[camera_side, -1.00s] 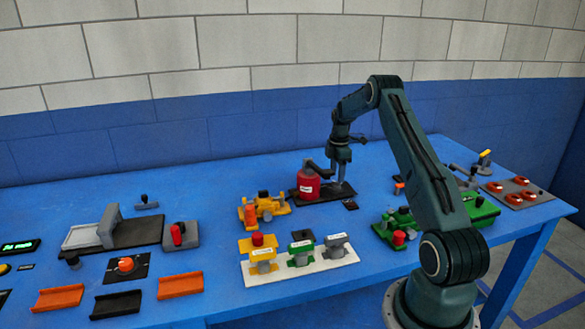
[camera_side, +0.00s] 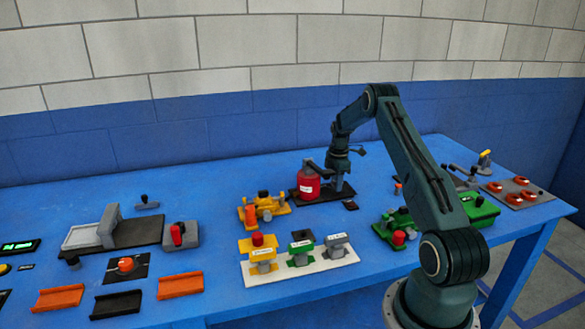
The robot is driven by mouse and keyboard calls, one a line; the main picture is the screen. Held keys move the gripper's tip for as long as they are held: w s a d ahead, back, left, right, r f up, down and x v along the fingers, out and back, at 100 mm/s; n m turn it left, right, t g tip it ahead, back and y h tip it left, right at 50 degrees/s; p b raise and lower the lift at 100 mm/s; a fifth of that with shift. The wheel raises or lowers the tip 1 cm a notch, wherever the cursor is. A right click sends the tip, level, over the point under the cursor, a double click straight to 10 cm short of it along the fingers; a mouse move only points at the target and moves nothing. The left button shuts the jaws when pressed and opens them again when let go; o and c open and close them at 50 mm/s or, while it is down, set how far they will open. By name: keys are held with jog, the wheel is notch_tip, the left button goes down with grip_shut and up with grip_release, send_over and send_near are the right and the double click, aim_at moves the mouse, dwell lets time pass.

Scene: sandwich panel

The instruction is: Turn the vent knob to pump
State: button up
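My gripper (camera_side: 337,186) points straight down over the right end of a black base plate (camera_side: 318,198), just right of a red canister (camera_side: 308,185) with a white label and a dark arm on top. Its fingertips are low, at or close to the plate. A vent knob at that spot cannot be made out; my gripper covers that part, and the fingers are too small and dark to tell their opening. A small dark labelled tag (camera_side: 351,206) lies in front of the plate. An orange knob on a black panel (camera_side: 114,273) sits far off at the front left; its label cannot be read.
A yellow fixture (camera_side: 263,207) stands left of the plate. A white strip (camera_side: 300,268) with yellow, green and grey blocks lies in front. Green fixtures (camera_side: 480,208) and a grey board (camera_side: 518,193) with red knobs are at the right. The blue table (camera_side: 225,245) is clear between them.

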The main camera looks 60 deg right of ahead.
jog(key=shift+m, duration=0.3)
jog(key=m, duration=0.8)
jog(key=shift+m, duration=0.4)
jog(key=m, duration=0.4)
jog(key=shift+m, duration=2.4)
jog(key=o, duration=1)
jog(key=shift+r, duration=0.1)
